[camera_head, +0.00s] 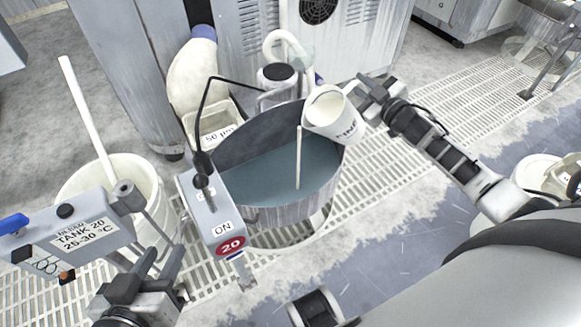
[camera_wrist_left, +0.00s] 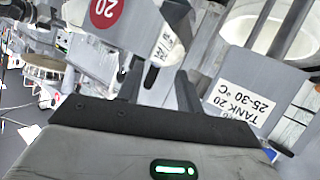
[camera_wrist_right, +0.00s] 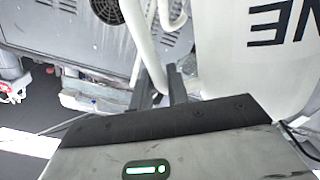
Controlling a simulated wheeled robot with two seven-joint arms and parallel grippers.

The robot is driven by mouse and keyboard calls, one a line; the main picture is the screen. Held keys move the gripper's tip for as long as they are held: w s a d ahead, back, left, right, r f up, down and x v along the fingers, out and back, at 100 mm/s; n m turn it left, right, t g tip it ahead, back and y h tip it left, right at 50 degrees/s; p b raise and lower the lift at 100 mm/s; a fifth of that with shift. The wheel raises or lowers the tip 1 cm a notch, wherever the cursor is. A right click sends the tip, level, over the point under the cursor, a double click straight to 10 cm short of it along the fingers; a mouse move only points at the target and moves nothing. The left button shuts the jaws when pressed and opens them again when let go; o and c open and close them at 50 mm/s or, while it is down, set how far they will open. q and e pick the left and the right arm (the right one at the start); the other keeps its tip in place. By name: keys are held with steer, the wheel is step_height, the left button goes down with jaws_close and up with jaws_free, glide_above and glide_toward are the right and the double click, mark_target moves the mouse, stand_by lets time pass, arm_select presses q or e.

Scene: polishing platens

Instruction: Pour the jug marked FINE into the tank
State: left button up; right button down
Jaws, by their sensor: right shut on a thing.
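The white jug (camera_head: 334,113) with dark lettering, partly readable as FINE, is tilted left over the tank's right rim. A thin pale stream (camera_head: 298,158) runs from its lip down to the grey-blue liquid in the grey round tank (camera_head: 285,215). My right gripper (camera_head: 372,93) is shut on the jug's handle. The right wrist view shows the handle (camera_wrist_right: 150,55) at the fingers and the jug's wall (camera_wrist_right: 245,60) with upside-down letters. My left gripper (camera_head: 150,270) is open and empty, low at the left, apart from the tank; its separated fingers show in the left wrist view (camera_wrist_left: 158,90).
A grey box marked ON and 20 (camera_head: 212,210) stands at the tank's left rim. A sign reading TANK 20, 25-30 °C (camera_head: 75,235) stands left, before a white bucket (camera_head: 140,180) with a pole. A tub marked 50 µm (camera_head: 205,128) and a blue-capped container (camera_head: 195,75) sit behind.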

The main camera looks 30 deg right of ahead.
mark_target(351, 86)
steer(key=shift+a+r, duration=0.2)
steer(key=shift+r, duration=0.4)
arm_select(q)
steer(key=shift+w+r, duration=0.4)
arm_select(e)
steer(key=shift+n, duration=0.3)
arm_select(q)
steer(key=shift+f+p, duration=0.25)
steer(key=shift+p, duration=0.05)
arm_select(e)
steer(key=shift+a+r, duration=0.2)
steer(key=shift+a+r+n, duration=0.15)
steer(key=shift+r+n, duration=0.05)
steer(key=shift+n, duration=0.2)
arm_select(q)
steer(key=shift+s+a+f, duration=0.1)
steer(key=shift+s+f, duration=0.05)
steer(key=shift+f, duration=0.15)
steer(key=shift+a+p, duration=0.1)
steer(key=shift+p, duration=0.25)
arm_select(e)
steer(key=shift+a+r+n, duration=0.25)
steer(key=shift+r+n, duration=0.1)
steer(key=shift+n, duration=0.05)
arm_select(q)
steer(key=shift+r, duration=0.15)
arm_select(e)
steer(key=shift+a+r+n, duration=0.2)
steer(key=shift+a+n, duration=0.6)
steer(key=shift+n, duration=0.1)
